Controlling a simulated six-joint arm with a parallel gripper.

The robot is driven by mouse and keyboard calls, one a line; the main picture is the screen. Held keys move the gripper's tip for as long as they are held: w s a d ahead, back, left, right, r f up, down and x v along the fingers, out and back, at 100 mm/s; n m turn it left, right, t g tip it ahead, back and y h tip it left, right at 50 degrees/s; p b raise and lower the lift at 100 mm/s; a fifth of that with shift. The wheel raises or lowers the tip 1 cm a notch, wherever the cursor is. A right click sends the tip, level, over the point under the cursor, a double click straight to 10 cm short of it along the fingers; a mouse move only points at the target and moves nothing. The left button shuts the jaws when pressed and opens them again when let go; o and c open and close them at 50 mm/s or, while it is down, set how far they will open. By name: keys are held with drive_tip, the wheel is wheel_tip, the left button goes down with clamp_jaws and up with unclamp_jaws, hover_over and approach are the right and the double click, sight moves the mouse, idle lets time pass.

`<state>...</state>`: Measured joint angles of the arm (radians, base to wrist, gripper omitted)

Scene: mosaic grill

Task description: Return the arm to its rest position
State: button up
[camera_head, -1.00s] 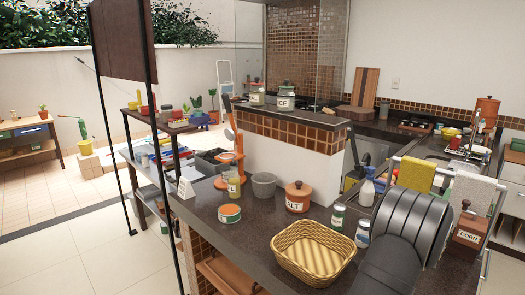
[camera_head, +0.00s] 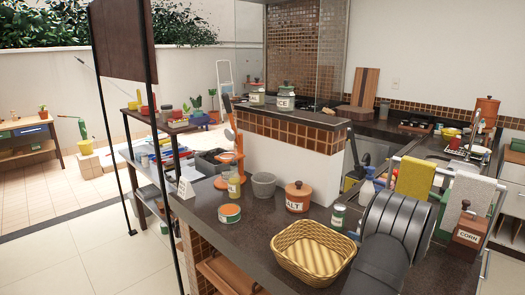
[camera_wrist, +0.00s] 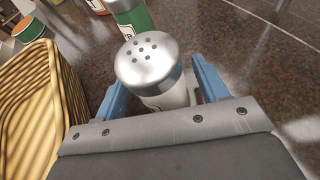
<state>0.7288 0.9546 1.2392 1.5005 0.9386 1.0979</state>
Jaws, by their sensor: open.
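My gripper (camera_wrist: 160,76) is open in the wrist view. Its two blue fingers stand on either side of a shaker (camera_wrist: 150,66) with a perforated metal lid. Whether either finger touches it cannot be told. In the head view my dark arm covers the fingers and most or all of that shaker. A second shaker with a green label (camera_wrist: 131,17) stands just beyond it, and also shows in the head view (camera_head: 338,216). The wicker basket (camera_wrist: 45,115) is to the left of my gripper.
The basket also shows on the dark counter (camera_head: 240,255) in the head view (camera_head: 311,252). Behind it are an orange salt pot (camera_head: 298,197), a grey bowl (camera_head: 264,186) and a round tin (camera_head: 229,213). A towel rail with a yellow towel (camera_head: 414,177) is close to my arm.

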wheel_tip(320, 180, up, 4)
drive_tip(key=shift+s+d+r, duration=0.1)
drive_tip(key=shift+s+r, duration=0.05)
drive_tip(key=shift+r, duration=0.05)
drive_tip(key=w+d+r+v, duration=0.1)
drive_tip(key=d+r+v, duration=0.1)
drive_tip(key=v, duration=1.1)
wheel_tip(320, 180, up, 9)
drive_tip(key=m+h, duration=0.6)
drive_tip(key=s+a+m+g+h, duration=0.1)
drive_tip(key=s+a+m+h, duration=0.1)
drive_tip(key=s, duration=0.3)
drive_tip(key=s+a+f+m+h, duration=0.1)
drive_tip(key=s+a+m+h, duration=0.1)
drive_tip(key=s, duration=0.4)
drive_tip(key=shift+s+f+m+g+h, duration=0.35)
drive_tip(key=shift+m+h, duration=0.35)
drive_tip(key=shift+h, duration=0.5)
drive_tip(key=shift+a, duration=0.15)
